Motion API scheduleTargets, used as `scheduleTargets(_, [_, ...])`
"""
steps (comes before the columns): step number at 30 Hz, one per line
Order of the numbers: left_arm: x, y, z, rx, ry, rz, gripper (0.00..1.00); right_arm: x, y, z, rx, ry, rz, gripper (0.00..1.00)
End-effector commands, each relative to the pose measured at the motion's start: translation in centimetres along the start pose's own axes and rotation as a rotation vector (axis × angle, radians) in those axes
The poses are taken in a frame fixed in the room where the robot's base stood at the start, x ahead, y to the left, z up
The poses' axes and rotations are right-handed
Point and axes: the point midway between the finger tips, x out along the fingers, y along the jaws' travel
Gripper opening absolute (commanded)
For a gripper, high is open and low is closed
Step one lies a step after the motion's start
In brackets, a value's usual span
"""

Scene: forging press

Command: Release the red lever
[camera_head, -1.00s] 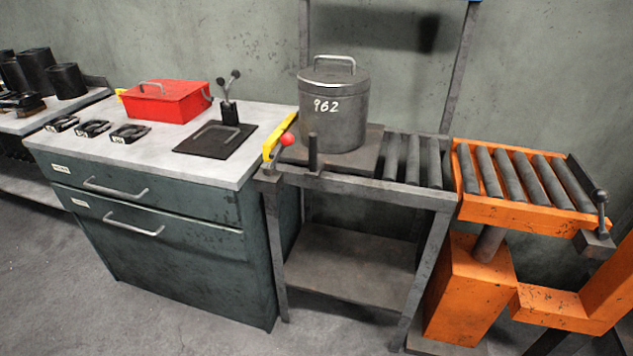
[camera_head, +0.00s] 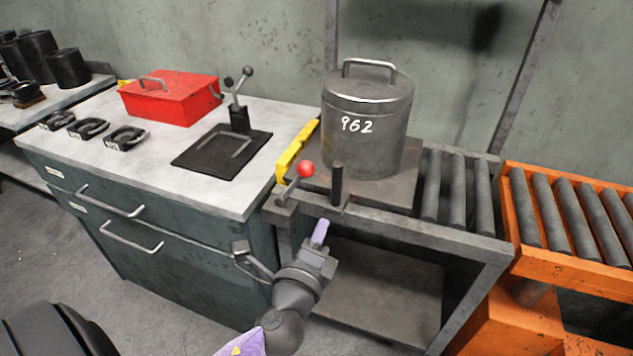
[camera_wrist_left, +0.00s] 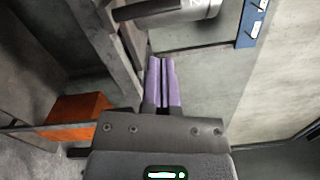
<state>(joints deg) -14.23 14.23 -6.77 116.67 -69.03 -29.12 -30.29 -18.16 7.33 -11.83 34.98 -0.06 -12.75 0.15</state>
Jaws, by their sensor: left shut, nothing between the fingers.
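The red lever's ball knob (camera_head: 306,168) tops a short dark stem at the front left corner of the roller stand. My left gripper (camera_head: 321,231) is just in front of and below the knob, apart from it, with purple fingers pointing up. In the left wrist view its two purple fingers (camera_wrist_left: 163,80) lie together with nothing between them. The lever cannot be made out in the left wrist view. My right gripper is not in view.
A grey lidded pot marked 962 (camera_head: 368,120) stands on a plate behind the lever. A black upright post (camera_head: 337,185) is right beside the knob, and a yellow bar (camera_head: 297,150) lies behind it. A cabinet (camera_head: 150,225) stands left, an orange roller table (camera_head: 545,252) right.

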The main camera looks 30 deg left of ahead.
Motion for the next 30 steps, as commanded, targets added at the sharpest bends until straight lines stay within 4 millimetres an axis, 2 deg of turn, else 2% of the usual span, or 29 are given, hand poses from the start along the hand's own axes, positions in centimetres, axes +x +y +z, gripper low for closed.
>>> scheduleTargets(12, [9.0,0.0,0.1,0.000,-0.002,-0.002,0.00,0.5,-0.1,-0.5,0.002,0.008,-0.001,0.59])
scheduleTargets(15, [9.1,-0.2,2.1,0.004,-0.002,-0.001,0.00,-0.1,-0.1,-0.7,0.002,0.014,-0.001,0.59])
scheduleTargets(18, [9.4,-0.1,3.2,0.003,-0.001,0.000,0.00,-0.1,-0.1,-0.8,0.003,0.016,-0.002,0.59])
scheduleTargets(22, [9.5,0.0,3.8,0.000,0.000,0.001,0.00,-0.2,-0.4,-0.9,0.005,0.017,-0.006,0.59])
scheduleTargets(30, [9.6,0.0,3.9,-0.001,0.000,0.001,0.00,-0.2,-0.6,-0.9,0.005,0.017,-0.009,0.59])
